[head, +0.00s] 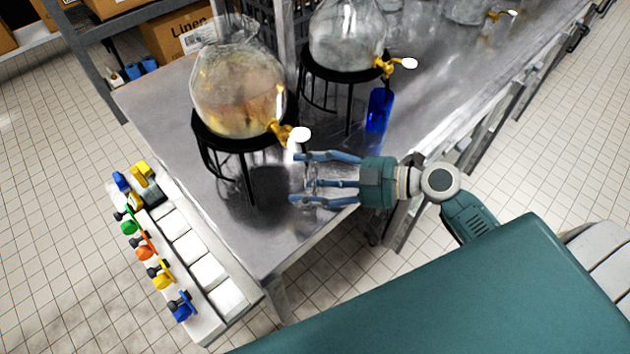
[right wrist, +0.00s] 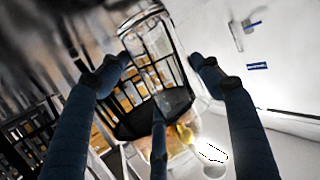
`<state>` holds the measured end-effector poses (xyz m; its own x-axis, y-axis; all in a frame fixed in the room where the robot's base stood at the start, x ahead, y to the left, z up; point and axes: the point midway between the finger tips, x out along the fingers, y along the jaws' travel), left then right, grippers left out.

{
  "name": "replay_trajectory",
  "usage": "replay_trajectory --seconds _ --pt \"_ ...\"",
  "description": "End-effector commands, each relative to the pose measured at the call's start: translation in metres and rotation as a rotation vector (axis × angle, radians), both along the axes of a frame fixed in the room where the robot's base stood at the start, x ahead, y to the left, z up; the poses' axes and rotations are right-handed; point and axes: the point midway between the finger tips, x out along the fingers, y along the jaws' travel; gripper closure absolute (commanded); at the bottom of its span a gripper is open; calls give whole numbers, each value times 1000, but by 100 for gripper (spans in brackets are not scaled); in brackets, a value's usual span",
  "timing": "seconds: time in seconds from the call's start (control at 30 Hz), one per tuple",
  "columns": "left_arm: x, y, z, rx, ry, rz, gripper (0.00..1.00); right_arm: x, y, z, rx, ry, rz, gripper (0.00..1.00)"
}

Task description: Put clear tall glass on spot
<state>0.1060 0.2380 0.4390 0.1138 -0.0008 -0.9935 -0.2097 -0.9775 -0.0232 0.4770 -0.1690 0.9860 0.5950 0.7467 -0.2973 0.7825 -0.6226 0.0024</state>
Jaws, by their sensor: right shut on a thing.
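My right gripper (head: 300,179) is shut on the clear tall glass, which is hard to make out between the fingers in the head view. In the right wrist view the glass (right wrist: 150,48) shows as a transparent cylinder between the fingertips, with the black stand visible through it. The gripper is at the front of the metal table, just right of the near dispenser's tap (head: 281,131). I cannot make out a marked spot for certain. My left gripper is not in view.
A round glass dispenser (head: 238,92) on a black stand (head: 240,143) is close by. A second dispenser (head: 347,35) and a blue glass (head: 379,110) are farther back. Bare metal (head: 285,243) lies in front.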

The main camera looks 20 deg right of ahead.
Motion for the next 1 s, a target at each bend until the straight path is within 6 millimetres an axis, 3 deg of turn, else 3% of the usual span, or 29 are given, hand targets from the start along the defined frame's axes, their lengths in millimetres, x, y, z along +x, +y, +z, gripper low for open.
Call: replay_trajectory --seconds 0.3,0.63,1.0 --pt "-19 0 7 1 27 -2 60 25 9 1 2 -2 0 68" --pt "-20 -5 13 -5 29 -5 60 49 18 -1 2 -2 0 68" --pt "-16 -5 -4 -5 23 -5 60 49 18 -11 1 -2 0 68"
